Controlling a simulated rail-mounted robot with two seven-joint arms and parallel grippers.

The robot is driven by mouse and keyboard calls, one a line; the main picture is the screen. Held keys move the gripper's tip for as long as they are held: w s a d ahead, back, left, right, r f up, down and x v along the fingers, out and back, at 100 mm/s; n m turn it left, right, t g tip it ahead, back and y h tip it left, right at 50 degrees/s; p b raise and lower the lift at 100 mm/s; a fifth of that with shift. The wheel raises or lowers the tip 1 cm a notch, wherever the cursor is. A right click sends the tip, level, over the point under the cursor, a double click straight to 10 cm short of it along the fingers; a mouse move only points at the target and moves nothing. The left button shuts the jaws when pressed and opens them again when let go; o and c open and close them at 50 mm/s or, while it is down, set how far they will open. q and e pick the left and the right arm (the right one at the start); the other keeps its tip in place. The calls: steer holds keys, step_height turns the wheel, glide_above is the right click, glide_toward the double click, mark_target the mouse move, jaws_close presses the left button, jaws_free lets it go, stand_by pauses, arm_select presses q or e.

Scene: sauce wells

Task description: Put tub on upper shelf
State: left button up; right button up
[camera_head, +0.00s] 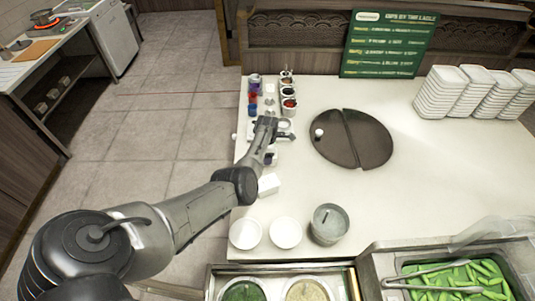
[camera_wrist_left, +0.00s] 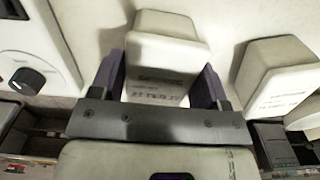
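In the left wrist view a white tub (camera_wrist_left: 165,62) with printed lettering lies between the two dark fingers of my left gripper (camera_wrist_left: 160,80). The tub's sides are very close to both fingers, and I cannot tell whether they press on it. In the head view my left gripper (camera_head: 270,124) is over the left edge of the white counter, just in front of the small jars; the tub is not clearly distinguishable there. My right gripper is not in view. I cannot identify an upper shelf with certainty in either view.
Another white tub (camera_wrist_left: 278,72) is to the right in the wrist view, and a panel with a black dial (camera_wrist_left: 28,80) is at left. The counter (camera_head: 440,165) holds a dark round board (camera_head: 372,140), stacked white containers (camera_head: 438,98) and a metal pot (camera_head: 329,228).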

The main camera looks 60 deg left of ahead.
arm_select(q)
steer(key=o, duration=0.3)
arm_select(e)
steer(key=shift+d, duration=0.15)
arm_select(q)
steer(key=shift+o, duration=0.2)
steer(key=shift+r, duration=0.15)
